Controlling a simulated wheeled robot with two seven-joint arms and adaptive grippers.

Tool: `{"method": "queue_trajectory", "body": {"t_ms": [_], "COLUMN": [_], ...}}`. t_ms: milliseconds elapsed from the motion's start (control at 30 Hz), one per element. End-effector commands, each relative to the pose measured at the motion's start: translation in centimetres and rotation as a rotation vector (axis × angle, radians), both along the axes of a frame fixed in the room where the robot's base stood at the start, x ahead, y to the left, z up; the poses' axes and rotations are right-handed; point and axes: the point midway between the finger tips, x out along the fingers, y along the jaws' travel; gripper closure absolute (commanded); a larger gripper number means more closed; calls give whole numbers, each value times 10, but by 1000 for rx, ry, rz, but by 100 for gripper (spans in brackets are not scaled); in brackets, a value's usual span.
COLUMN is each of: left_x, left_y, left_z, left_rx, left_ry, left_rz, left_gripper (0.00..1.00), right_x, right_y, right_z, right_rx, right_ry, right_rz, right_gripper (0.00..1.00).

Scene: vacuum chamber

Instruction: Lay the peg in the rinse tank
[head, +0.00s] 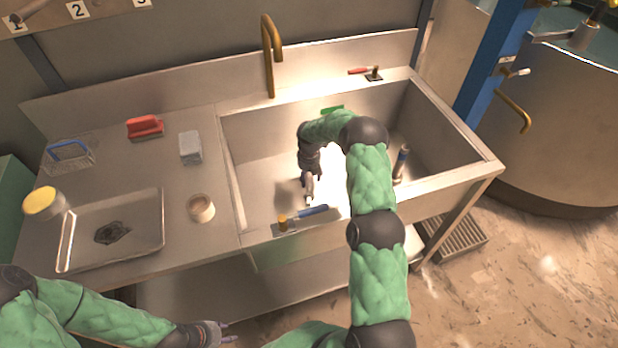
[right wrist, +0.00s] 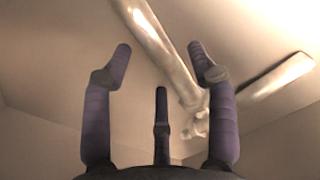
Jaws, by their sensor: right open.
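The steel rinse tank (head: 268,141) is the deep sink basin on the right of the bench, brightly lit inside. My right gripper (head: 308,197) reaches down into it, with a small pale thing at its fingertips. In the right wrist view the right gripper (right wrist: 160,65) has its fingers spread. A shiny pale rod (right wrist: 160,45) with a knobbed end lies beyond and partly between them, and appears to be the peg. I cannot tell whether it touches a finger; nothing is gripped. My left gripper (head: 218,334) is low in front of the bench, its fingers apart and empty.
A second pale bar (right wrist: 275,78) shows at right in the wrist view. A blue-handled tool (head: 311,211) lies on the tank's front rim. A brass faucet (head: 268,60) rises behind; a tray (head: 155,240) sits left.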

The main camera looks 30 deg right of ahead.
Motion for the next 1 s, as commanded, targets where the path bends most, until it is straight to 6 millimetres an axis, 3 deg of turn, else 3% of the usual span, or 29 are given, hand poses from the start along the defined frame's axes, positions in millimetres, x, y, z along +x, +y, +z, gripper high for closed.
{"method": "queue_trajectory", "body": {"t_ms": [200, 500, 700, 1000], "left_x": [0, 0, 0, 0], "left_y": [0, 0, 0, 0], "left_z": [20, 36, 39, 38], "left_rx": [0, 0, 0, 0], "left_ry": [0, 0, 0, 0], "left_rz": [0, 0, 0, 0], "left_gripper": [60, 60, 60, 60], "right_x": [0, -2, -3, -3], "right_y": [1, 2, 2, 2], "right_z": [49, 96, 107, 107], "right_rx": [-1, 0, 1, 0], "right_ry": [-3, -1, 1, 0], "right_rz": [1, 0, 1, 1], "right_gripper": [42, 42, 42, 42]}}
